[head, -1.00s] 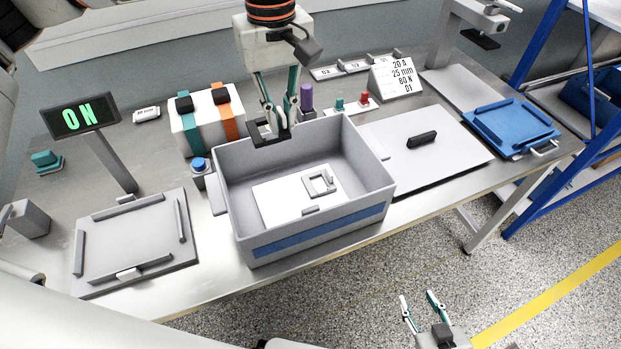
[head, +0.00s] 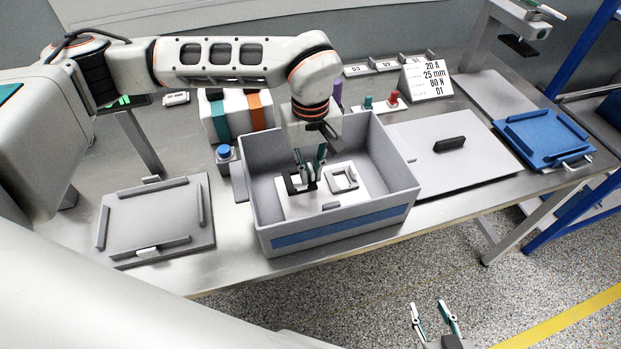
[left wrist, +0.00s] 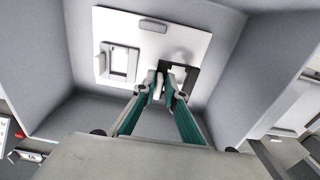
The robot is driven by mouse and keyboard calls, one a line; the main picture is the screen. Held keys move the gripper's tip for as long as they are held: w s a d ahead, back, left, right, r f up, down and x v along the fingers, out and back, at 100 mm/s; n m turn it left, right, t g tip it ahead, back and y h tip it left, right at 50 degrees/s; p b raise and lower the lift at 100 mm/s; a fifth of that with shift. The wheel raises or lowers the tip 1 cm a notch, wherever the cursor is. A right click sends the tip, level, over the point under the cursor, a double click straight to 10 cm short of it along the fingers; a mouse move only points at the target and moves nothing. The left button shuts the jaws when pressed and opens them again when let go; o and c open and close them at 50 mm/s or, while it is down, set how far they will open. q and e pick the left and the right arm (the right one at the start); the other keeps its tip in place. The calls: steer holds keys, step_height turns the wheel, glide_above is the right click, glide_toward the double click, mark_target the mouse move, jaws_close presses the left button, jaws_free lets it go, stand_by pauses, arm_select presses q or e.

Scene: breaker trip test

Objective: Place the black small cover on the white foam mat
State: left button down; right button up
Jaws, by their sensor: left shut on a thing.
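The black small cover (head: 291,186), a flat dark frame with an opening, is inside the grey bin, over the left part of the white foam mat (head: 299,208). My left gripper (head: 309,176) is shut on the cover's edge. In the left wrist view the fingertips (left wrist: 164,88) meet the black cover (left wrist: 190,74), and the white mat (left wrist: 119,28) lies beneath. I cannot tell whether the cover touches the mat. A light grey square frame (head: 345,189) sits on the mat to the right of the cover. My right gripper (head: 435,319) is open and empty, low in front of the table.
The grey bin's walls (head: 395,205) stand around the mat and my left gripper. A blue button (head: 224,152) is beside the bin's left side. A grey fixture plate (head: 150,218) lies left, a lid with a black handle (head: 450,145) right, and a blue tray (head: 540,134) farther right.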

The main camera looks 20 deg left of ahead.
mark_target(310, 178)
arm_select(q)
steer(key=shift+f, duration=1.55)
steer(key=shift+f, duration=0.2)
steer(key=c, duration=2.1)
jaws_free()
step_height(310, 178, up, 12)
steer(key=shift+r, duration=0.2)
